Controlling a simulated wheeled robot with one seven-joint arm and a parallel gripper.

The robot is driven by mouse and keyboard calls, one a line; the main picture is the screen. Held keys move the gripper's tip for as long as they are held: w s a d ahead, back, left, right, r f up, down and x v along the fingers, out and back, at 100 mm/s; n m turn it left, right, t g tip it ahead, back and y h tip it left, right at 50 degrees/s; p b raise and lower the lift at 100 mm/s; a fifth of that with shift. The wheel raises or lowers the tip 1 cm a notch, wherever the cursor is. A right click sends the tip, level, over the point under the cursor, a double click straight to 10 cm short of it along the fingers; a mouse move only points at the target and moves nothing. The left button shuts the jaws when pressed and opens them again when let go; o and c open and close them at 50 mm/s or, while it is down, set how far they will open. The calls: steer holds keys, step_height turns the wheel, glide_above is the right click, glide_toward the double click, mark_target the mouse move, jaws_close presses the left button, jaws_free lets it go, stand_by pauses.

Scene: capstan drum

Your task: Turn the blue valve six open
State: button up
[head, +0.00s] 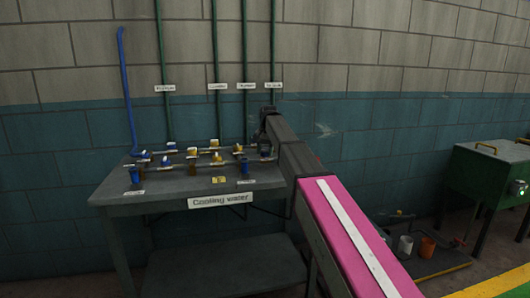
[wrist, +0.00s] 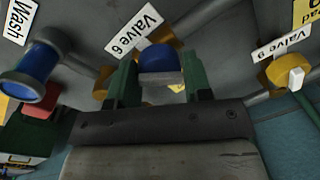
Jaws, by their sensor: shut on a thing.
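The blue valve six (wrist: 160,60) is in the middle of the wrist view, just below a white label reading "Valve 6" (wrist: 135,30). A grey bar shows across its near face. My gripper (wrist: 160,75) has a green finger on each side of the blue knob and is shut on it. In the head view my gripper (head: 267,140) is at the right end of the bench's pipework. There my own arm hides valve six and most of the fingers.
Yellow valve 9 (wrist: 280,72) sits right of my gripper. A blue fitting (wrist: 36,62) labelled "Wash" is on the left. The bench (head: 185,205) carries pipes with several blue and yellow valves. A green cabinet (head: 485,175) stands far right.

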steer(key=n, duration=0.4)
steer(key=shift+d, duration=0.15)
steer(key=shift+n+g, duration=0.3)
steer(key=shift+n, duration=1.6)
steer(key=o, duration=0.9)
steer(key=shift+w, duration=0.1)
steer(key=r, duration=1)
steer(key=shift+w+d+r, duration=0.15)
steer(key=shift+d+r, duration=0.2)
steer(key=shift+r, duration=0.05)
